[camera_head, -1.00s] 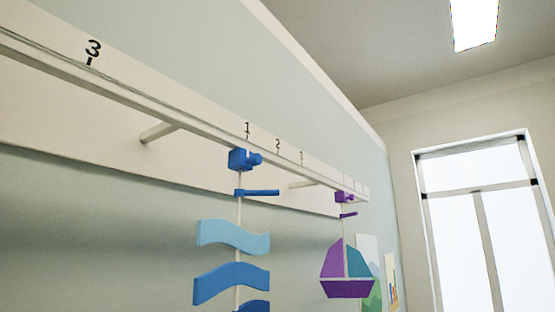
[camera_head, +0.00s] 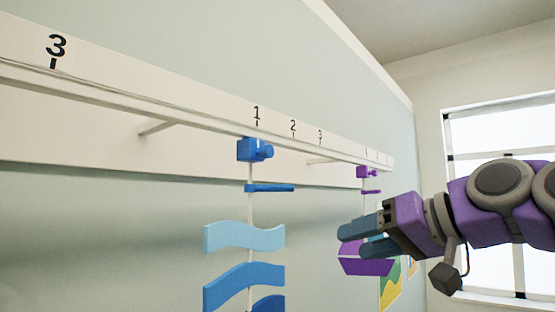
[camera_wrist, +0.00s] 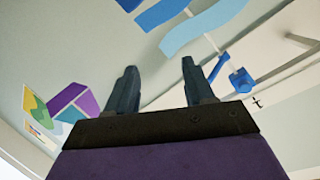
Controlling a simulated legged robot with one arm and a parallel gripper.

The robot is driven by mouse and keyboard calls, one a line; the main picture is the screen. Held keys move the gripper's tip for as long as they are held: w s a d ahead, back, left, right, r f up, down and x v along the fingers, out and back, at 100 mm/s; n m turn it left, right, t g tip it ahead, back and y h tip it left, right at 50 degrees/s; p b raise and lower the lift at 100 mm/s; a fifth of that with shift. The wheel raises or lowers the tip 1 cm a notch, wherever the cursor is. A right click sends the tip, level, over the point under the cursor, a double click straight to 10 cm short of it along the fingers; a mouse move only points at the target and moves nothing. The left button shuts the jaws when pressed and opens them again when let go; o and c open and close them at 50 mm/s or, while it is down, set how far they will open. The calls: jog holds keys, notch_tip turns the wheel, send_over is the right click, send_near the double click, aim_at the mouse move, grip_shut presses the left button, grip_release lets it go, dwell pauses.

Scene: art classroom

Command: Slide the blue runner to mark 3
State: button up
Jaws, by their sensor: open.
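The blue runner (camera_head: 254,150) sits on the white rail (camera_head: 185,112) under the mark 1 (camera_head: 257,114) in the head view. A blue bar (camera_head: 270,188) and light and darker blue wave shapes (camera_head: 244,237) hang below it on a thin rod. A large mark 3 (camera_head: 56,50) is at far left; a smaller mark 3 (camera_head: 320,136) is right of the runner. My gripper (camera_head: 354,240) is open and empty, right of and below the runner. In the wrist view, the runner (camera_wrist: 241,81) is right of my open gripper (camera_wrist: 159,72), apart from it.
A purple runner (camera_head: 368,172) is farther right on the rail. Wall brackets (camera_head: 165,126) support the rail. Pictures (camera_head: 391,290) hang on the wall at right. The rail left of the blue runner looks clear.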

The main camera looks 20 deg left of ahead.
notch_tip(320, 180, up, 11)
jog(key=s+n+y+p, duration=0.2)
jog(key=n+p, duration=0.1)
jog(key=n+y+p, duration=0.2)
jog(key=n, duration=0.1)
send_near(271, 151)
jog(key=shift+t, duration=0.3)
jog(key=p+x, duration=0.3)
jog(key=x, duration=0.6)
jog(key=shift+s+a+f, duration=0.1)
jog(key=shift+s, duration=0.05)
jog(key=shift+c, duration=0.2)
grip_shut()
